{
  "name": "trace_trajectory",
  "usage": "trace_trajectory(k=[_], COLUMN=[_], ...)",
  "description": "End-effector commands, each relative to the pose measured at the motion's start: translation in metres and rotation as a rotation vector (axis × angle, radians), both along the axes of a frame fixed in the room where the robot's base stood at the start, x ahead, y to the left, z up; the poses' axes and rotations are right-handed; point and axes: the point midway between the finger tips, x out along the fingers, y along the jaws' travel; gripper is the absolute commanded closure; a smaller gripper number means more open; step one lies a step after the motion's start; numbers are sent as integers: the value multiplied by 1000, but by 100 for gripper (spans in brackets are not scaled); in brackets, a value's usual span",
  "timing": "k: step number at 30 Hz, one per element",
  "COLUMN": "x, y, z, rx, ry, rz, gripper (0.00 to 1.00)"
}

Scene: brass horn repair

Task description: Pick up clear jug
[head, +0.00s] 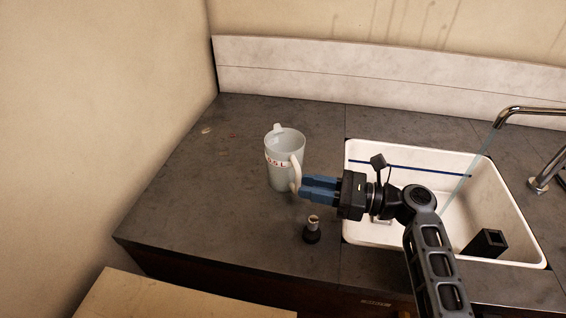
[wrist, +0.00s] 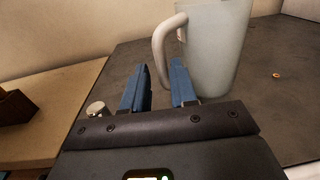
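The clear jug (head: 284,163), pale and translucent with red marking on its side, stands upright on the dark counter. In the wrist view the jug (wrist: 218,50) fills the upper right, and its curved white handle (wrist: 159,48) faces my gripper. My gripper (head: 303,188) is at the jug's right side, level with the handle's lower part. The wrist view shows the two blue fingers (wrist: 159,68) apart, with the lower handle showing in the gap. I cannot tell whether the handle is between the tips or just beyond them.
A small dark piece with a metal top (head: 312,230) stands on the counter near my gripper. A white sink (head: 395,160) with a running tap (head: 530,112) and a black block (head: 486,243) is at right.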

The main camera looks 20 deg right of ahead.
Motion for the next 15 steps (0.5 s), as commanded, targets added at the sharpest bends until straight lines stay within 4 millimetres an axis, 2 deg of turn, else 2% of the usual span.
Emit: trace_trajectory(k=[9, 15], x=[28, 36], y=[30, 40], z=[2, 5], rx=[-1, 1], ry=[-1, 1], rz=[2, 0], gripper=[73, 73])
